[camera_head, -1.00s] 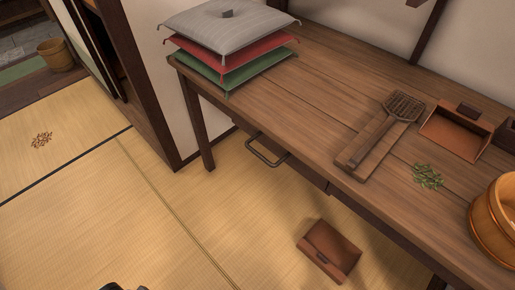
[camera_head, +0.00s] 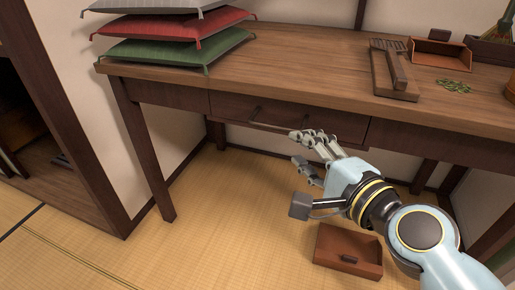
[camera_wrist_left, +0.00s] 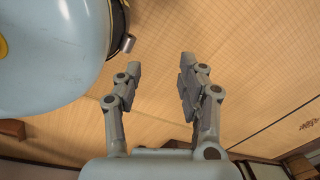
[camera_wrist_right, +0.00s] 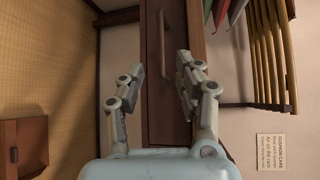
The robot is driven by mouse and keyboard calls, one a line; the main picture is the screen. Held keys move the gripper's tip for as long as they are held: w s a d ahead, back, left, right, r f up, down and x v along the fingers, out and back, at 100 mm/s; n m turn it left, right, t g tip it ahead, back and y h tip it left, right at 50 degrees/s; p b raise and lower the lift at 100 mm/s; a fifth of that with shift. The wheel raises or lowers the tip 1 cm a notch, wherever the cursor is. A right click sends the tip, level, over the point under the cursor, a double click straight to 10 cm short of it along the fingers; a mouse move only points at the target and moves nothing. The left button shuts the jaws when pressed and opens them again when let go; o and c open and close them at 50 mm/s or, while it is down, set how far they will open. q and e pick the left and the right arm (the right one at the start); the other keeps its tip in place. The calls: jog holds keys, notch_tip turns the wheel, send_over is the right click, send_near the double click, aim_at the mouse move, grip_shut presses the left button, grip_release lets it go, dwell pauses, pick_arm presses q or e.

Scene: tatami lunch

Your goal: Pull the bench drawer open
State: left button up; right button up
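The bench drawer (camera_head: 225,103) sits under the bench top in the head view, its front looking flush with the frame, so it appears shut. My right gripper (camera_head: 298,148) is in front of the drawer, fingers apart. In the right wrist view the handle (camera_wrist_right: 163,48) stands beyond and between the open fingertips (camera_wrist_right: 160,72), with no grip on it. My left gripper (camera_wrist_left: 161,66) is open and empty over the tatami in the left wrist view; it is out of the head view.
A brown box-like pan (camera_head: 347,252) lies on the floor below my right arm. Stacked cushions (camera_head: 175,50) rest on the bench's left end; a wooden block with a tool (camera_head: 394,72), green leaves (camera_head: 453,86) and a tray (camera_head: 440,55) are on the right. Tatami left of the arm is clear.

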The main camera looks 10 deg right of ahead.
aim_at(274, 126)
jog(key=x, duration=0.9)
jog(key=shift+w, duration=0.3)
jog(key=shift+w+a+b, duration=0.15)
jog(key=shift+w+b, duration=0.15)
jog(key=shift+w, duration=0.25)
pick_arm(q)
jog(key=shift+w+d+r, duration=0.25)
jog(key=shift+w+r, duration=0.6)
jog(key=shift+r, duration=0.1)
pick_arm(e)
grip_shut()
jog(key=shift+s+f, duration=0.1)
